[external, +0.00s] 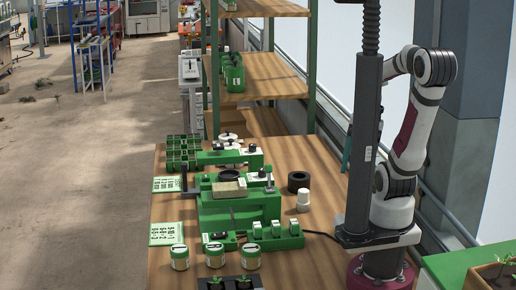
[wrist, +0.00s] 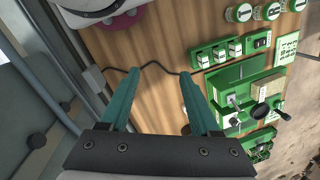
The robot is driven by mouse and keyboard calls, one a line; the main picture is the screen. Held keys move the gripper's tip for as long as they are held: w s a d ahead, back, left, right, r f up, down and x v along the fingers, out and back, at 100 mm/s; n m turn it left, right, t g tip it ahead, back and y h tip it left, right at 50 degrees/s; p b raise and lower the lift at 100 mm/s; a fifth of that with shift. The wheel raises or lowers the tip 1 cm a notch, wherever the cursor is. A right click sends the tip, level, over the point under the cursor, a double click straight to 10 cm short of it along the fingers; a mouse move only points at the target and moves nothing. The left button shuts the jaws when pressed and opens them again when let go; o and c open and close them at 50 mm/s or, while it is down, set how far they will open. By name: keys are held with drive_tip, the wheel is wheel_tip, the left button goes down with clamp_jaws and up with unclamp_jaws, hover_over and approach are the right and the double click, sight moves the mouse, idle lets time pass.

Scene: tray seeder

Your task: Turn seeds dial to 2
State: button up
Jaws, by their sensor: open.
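The green tray seeder (external: 238,210) stands on the wooden bench; it also shows at the right of the wrist view (wrist: 243,92). Small dark knobs on white plates sit on its right side, one here (external: 262,175) and one on the arm-like part behind (external: 253,149).
A green strip with white switches (external: 276,228) lies along the seeder's front. Labelled jars (external: 214,254) stand before it. A dark cable (wrist: 152,65) crosses clear bench. Green-posted shelves (external: 262,75) rise behind.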

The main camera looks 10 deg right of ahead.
drive_tip(key=w+a+r+n, duration=0.2)
drive_tip(key=w+r+n, duration=0.1)
drive_tip(key=w, duration=0.4)
drive_tip(key=w+a+r+n, duration=0.2)
drive_tip(key=w+r, duration=0.1)
drive_tip(key=w, duration=0.3)
drive_tip(key=n+h, duration=0.2)
drive_tip(key=n, duration=0.7)
hover_over(263, 169)
wheel_tip(263, 169, down, 3)
wheel_tip(263, 169, down, 15)
drive_tip(key=shift+w+f, duration=0.1)
drive_tip(key=shift+f, duration=0.05)
drive_tip(key=shift+c, duration=0.3)
clamp_jaws()
